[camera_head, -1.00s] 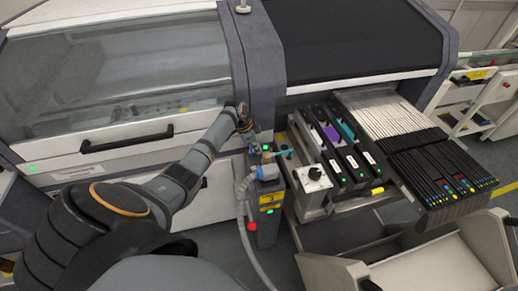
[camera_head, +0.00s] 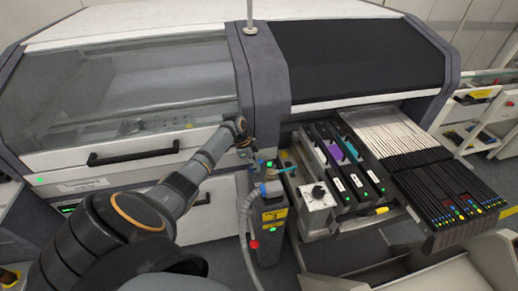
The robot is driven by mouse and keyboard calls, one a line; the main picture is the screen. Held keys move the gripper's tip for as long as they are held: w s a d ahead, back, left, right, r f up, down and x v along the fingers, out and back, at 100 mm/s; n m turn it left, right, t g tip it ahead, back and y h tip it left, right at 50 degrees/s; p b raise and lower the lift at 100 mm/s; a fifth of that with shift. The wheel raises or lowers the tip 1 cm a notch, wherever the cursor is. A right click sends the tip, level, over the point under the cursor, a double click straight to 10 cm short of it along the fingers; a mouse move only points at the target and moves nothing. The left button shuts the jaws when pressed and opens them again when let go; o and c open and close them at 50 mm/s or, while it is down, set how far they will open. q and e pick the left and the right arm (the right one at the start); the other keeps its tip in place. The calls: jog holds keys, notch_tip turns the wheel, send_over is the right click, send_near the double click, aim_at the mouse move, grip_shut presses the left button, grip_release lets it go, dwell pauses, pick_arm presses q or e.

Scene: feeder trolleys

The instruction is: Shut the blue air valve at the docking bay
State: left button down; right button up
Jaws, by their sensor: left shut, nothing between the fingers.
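The docking bay's grey post (camera_head: 268,235) stands below the seam between the two machine covers. At its top is a blue fitting (camera_head: 271,188) with a grey hose. A light-blue valve handle (camera_head: 287,169) sticks out to the right above it, pointing slightly upward. My left arm reaches in from the left, and my left gripper (camera_head: 256,163) points down just left of the handle. It is small and dark here; the fingers look shut and empty. I cannot tell whether it touches the valve. My right gripper is out of view.
A row of black feeders (camera_head: 440,185) and a grey block with a black knob (camera_head: 318,196) lie right of the post. The hose (camera_head: 244,222) hangs at its left with a red button nearby. A grey trolley tray (camera_head: 440,280) stands at the lower right.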

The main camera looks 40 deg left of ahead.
pick_arm(q)
jog(key=shift+s+a, duration=0.3)
jog(key=shift+a, duration=0.3)
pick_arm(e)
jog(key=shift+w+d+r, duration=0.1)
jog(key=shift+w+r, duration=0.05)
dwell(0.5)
